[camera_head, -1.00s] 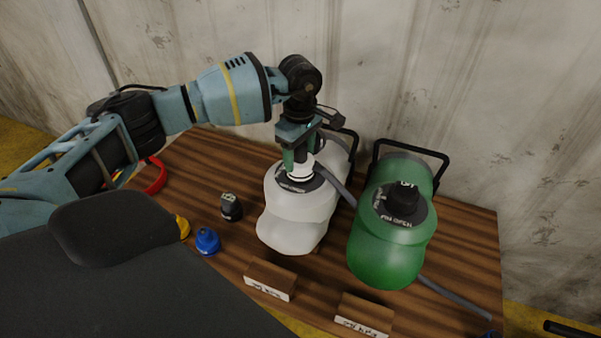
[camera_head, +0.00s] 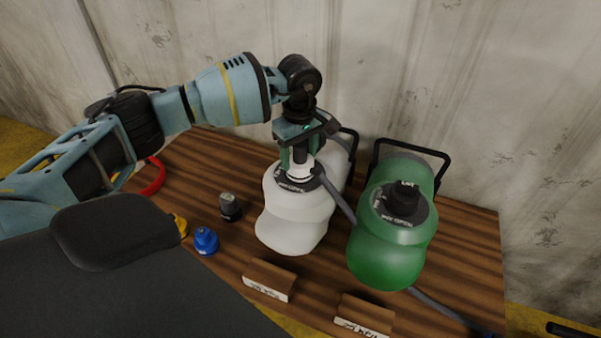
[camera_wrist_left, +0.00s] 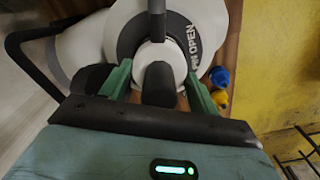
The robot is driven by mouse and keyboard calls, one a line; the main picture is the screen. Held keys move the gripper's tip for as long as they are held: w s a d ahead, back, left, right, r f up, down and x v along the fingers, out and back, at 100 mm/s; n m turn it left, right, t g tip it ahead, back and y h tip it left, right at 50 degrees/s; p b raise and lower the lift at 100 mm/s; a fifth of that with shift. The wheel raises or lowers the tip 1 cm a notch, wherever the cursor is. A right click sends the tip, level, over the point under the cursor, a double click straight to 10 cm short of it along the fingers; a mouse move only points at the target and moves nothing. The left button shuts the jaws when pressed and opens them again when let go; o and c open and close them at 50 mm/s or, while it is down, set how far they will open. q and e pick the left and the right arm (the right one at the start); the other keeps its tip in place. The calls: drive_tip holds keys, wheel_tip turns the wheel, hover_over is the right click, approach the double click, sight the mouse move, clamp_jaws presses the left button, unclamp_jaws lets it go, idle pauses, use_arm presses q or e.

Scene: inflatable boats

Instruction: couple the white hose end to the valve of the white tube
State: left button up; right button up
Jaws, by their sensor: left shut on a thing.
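The white tube (camera_head: 290,220) lies on the wooden table, with a dark lettered ring around its valve (camera_head: 293,187). My left gripper (camera_head: 299,160) points down over this valve and is shut on the white hose end (camera_head: 300,172), which sits upright at the valve. In the left wrist view the green fingers (camera_wrist_left: 158,88) stand on both sides of the dark body of the hose end (camera_wrist_left: 158,84). Its white collar is over the centre of the ring (camera_wrist_left: 126,38), which reads OPEN. The seat under the collar is hidden, so I cannot tell whether it is locked. My right gripper is not in view.
The green tube (camera_head: 387,255) with a black cap (camera_head: 405,195) lies to the right. A blue fitting (camera_head: 206,241), a dark one (camera_head: 230,207) and a yellow one (camera_head: 181,226) stand left. Two wooden label blocks (camera_head: 270,276) (camera_head: 366,312) are in front. A wall is behind.

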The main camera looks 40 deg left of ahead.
use_arm(q)
drive_tip(key=shift+f+m, duration=0.1)
drive_tip(key=shift+m, duration=0.5)
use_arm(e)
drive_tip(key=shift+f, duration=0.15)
use_arm(q)
drive_tip(key=shift+m+b, duration=0.35)
drive_tip(key=shift+m, duration=1.65)
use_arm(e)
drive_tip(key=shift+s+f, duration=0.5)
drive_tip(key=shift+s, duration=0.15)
